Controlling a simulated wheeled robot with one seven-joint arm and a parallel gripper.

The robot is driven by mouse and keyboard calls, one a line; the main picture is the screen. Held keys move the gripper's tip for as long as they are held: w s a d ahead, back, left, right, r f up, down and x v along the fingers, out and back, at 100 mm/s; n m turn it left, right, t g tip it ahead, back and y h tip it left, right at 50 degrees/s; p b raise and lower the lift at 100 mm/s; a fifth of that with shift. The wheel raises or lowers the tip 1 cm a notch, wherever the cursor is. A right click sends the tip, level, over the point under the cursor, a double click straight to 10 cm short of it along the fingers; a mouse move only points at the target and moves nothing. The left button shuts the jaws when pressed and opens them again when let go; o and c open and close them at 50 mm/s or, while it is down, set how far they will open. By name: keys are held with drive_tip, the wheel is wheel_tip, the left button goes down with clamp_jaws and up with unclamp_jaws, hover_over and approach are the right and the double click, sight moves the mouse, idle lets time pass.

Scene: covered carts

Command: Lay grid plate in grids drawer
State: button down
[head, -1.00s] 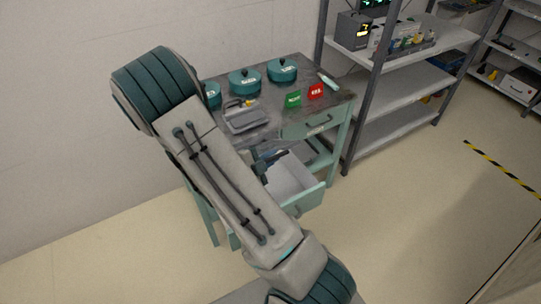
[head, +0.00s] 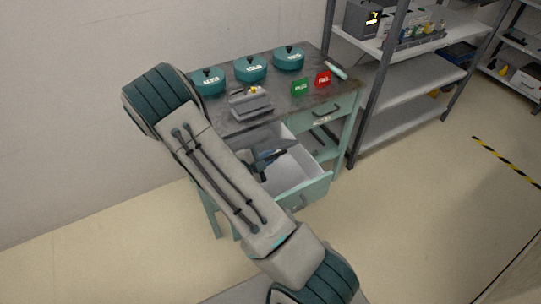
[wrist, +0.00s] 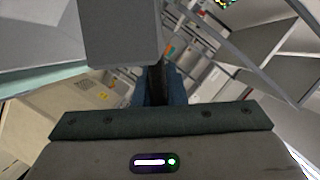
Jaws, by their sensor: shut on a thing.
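The open drawer (head: 301,193) of the green cart is pulled out, with a pale, bare-looking interior. I cannot read a label on its front. My gripper (head: 272,156) is over the drawer opening, partly hidden behind my own forearm. It is shut on the grid plate, but the plate is too small and dark to make out clearly in the head view. In the wrist view my dark gripper (wrist: 157,88) has blue parts at both sides, and the plate's outline is unclear. I cannot tell whether the plate touches the drawer floor.
On the cart top (head: 222,121) stand several teal lidded pots (head: 250,70), a grey tray (head: 250,106), a green sign (head: 300,88) and a red sign (head: 322,80). A closed drawer (head: 324,112) is at right. A metal shelf rack (head: 405,85) stands beyond it. Floor in front is clear.

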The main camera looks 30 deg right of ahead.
drive_tip(key=shift+w+f, duration=0.2)
drive_tip(key=shift+f, duration=0.4)
drive_tip(key=shift+w+a+f+b, duration=0.1)
drive_tip(key=shift+w+f+b, duration=0.5)
drive_tip(key=shift+w+f, duration=0.8)
drive_tip(key=shift+w+f+b, duration=0.6)
drive_tip(key=shift+w+f, duration=0.5)
drive_tip(key=shift+w, duration=0.45)
drive_tip(key=c, duration=1.4)
unclamp_jaws()
drive_tip(key=b+v, duration=0.1)
drive_tip(key=v, duration=1.2)
drive_tip(key=shift+a, duration=0.4)
drive_tip(key=shift+s+r, duration=0.1)
